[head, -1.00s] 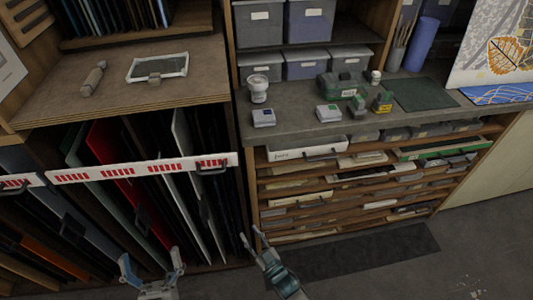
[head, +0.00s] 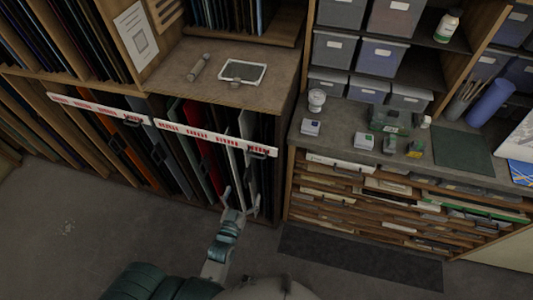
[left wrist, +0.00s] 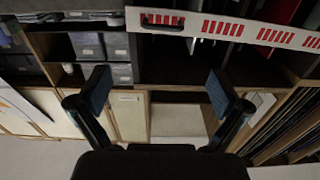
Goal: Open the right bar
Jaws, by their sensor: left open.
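The right bar (head: 200,135) is a white strip with red marks across the front of the upright panel rack. Its dark handle (head: 262,153) is near its right end. In the left wrist view the bar (left wrist: 235,29) crosses the top, with the handle (left wrist: 160,29) above the space between the fingers. My left gripper (head: 241,195) is open and empty, below the handle in the head view and apart from it. Its spread fingers show in the left wrist view (left wrist: 158,92). My right gripper is not in view.
A similar left bar (head: 95,108) with its own handle crosses the rack further left. A counter (head: 290,130) with small boxes and a shallow-shelf cabinet (head: 400,205) stand to the right. A dark mat (head: 360,258) lies on the floor. The floor at left is clear.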

